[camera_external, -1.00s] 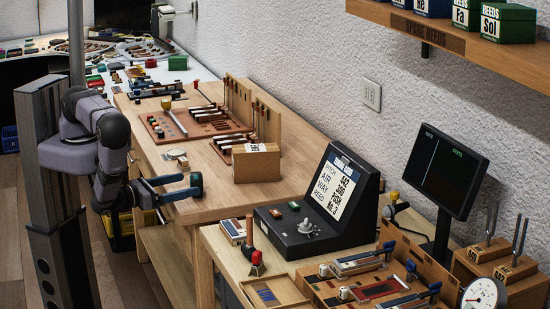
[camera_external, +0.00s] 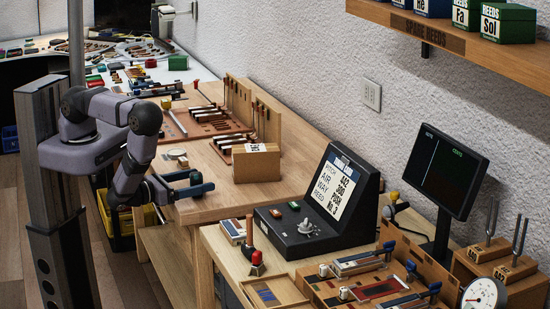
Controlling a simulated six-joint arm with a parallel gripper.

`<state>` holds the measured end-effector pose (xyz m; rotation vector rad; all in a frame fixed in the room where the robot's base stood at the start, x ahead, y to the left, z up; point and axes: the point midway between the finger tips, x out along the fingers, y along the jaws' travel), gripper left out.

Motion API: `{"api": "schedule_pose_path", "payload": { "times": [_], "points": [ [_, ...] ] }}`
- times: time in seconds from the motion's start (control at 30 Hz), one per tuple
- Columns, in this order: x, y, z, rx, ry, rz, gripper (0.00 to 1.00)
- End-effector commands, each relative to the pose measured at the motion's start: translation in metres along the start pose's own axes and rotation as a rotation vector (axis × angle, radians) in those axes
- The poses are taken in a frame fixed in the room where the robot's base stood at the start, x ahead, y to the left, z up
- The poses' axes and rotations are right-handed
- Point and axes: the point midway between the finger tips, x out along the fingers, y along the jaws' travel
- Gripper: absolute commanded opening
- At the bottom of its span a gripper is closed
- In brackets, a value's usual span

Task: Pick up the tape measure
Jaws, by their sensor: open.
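I cannot pick out the tape measure with certainty. A small pale object with a darker piece beside it (camera_external: 177,156) lies on the near left part of the wooden workbench (camera_external: 215,197); it is too small to identify. My gripper (camera_external: 203,183), with dark blue fingers, is open at the bench's left edge, in front of that object and left of the cardboard box. Nothing shows between the fingers, though the gap is hardly visible from this side.
A cardboard box (camera_external: 256,163) stands right of my gripper. Behind it are piano action parts (camera_external: 212,117) and an upright wooden rack (camera_external: 254,110). A black console (camera_external: 318,205) stands on the nearer bench. The bench front between box and gripper is clear.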

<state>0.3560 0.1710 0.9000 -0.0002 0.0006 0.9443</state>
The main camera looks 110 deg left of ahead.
Motion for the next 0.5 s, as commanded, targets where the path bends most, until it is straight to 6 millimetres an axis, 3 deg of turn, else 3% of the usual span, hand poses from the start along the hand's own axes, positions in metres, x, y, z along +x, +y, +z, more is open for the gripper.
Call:
{"api": "schedule_pose_path", "payload": {
  "times": [0.33, 0.5],
  "points": [
    [0.0028, -0.0001, 0.0001, 0.0, 0.0, 0.0, 0.81],
    [0.0027, 0.0, 0.0001, 0.0, 0.0, 0.0, 0.43]
  ]
}}
